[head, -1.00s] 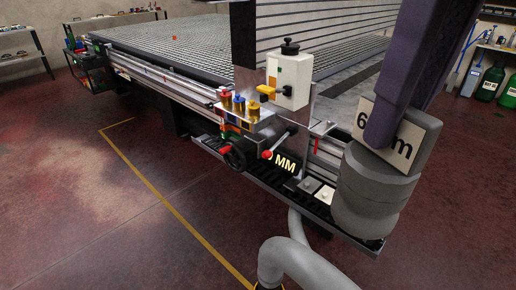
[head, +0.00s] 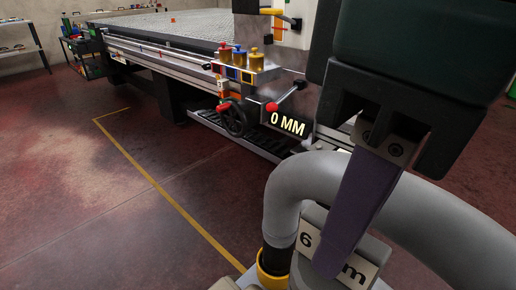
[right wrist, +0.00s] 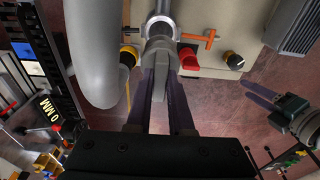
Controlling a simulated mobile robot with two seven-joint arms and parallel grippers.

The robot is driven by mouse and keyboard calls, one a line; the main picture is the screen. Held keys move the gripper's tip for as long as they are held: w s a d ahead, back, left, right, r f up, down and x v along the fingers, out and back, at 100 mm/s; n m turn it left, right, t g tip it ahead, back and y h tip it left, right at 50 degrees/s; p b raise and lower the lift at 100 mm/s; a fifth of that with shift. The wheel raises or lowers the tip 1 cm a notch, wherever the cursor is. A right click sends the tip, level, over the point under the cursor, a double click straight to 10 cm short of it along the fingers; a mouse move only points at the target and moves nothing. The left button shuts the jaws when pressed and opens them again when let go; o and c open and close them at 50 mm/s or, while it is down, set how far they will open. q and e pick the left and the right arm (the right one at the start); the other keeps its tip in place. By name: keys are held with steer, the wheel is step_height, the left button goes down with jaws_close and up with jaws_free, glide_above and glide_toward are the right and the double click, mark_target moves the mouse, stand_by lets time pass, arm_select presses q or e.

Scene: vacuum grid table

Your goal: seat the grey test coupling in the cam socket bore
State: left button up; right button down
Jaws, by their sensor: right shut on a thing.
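My right gripper (head: 330,270) is shut on the grey test coupling (head: 375,249), which carries a pale label plate with partly covered lettering. A purple finger crosses the label in the head view. In the right wrist view, the coupling (right wrist: 160,50) sits between the fingers, over a beige panel (right wrist: 215,20). An orange handle (right wrist: 198,38) and a red lever (right wrist: 189,59) are beside it.
A thick grey hose (head: 285,190) bends close beside the coupling into a yellow collar (head: 273,268). A black knob (right wrist: 233,60) sits on the panel. The grid table (head: 180,24) and its 0 MM display (head: 288,124) stand behind. The left floor is clear.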

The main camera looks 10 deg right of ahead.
arm_select(q)
step_height(320, 180, down, 4)
steer(key=b, duration=0.3)
steer(key=shift+d, duration=0.1)
arm_select(e)
step_height(320, 180, down, 11)
arm_select(q)
steer(key=shift+f+b, duration=0.85)
steer(key=shift+b, duration=0.15)
steer(key=shift+r, duration=0.1)
arm_select(e)
step_height(320, 180, down, 4)
steer(key=shift+f, duration=0.1)
steer(key=shift+f, duration=0.1)
steer(key=c, duration=0.8)
jaws_free()
